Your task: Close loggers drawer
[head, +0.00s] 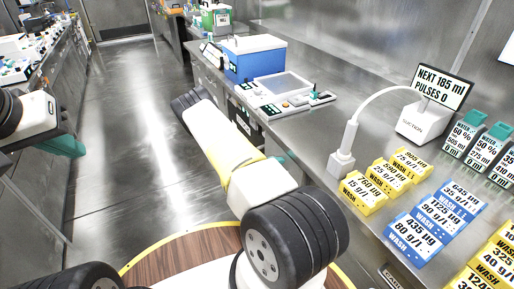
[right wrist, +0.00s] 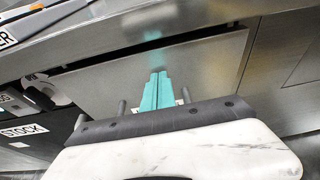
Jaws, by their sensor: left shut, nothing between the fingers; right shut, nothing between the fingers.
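A metal drawer front (right wrist: 205,62) fills the middle of the right wrist view, with a dark gap along its upper edge. I cannot tell how far out it stands. Its label is mostly hidden behind my fingers, so I cannot read it. My right gripper (right wrist: 157,88) has its teal fingers together and empty, pointing at this front; whether they touch it is unclear. In the head view my right arm mostly hides that gripper beside the counter. My left gripper (head: 66,146) is shut and empty at the left, over the aisle side, away from the drawer.
The right counter carries a blue box (head: 254,58), a white device (head: 285,93), a suction unit (head: 424,120) and yellow and blue wash blocks (head: 432,222). A STOCK label (right wrist: 24,132) shows beside the drawer. The aisle floor (head: 135,130) is clear.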

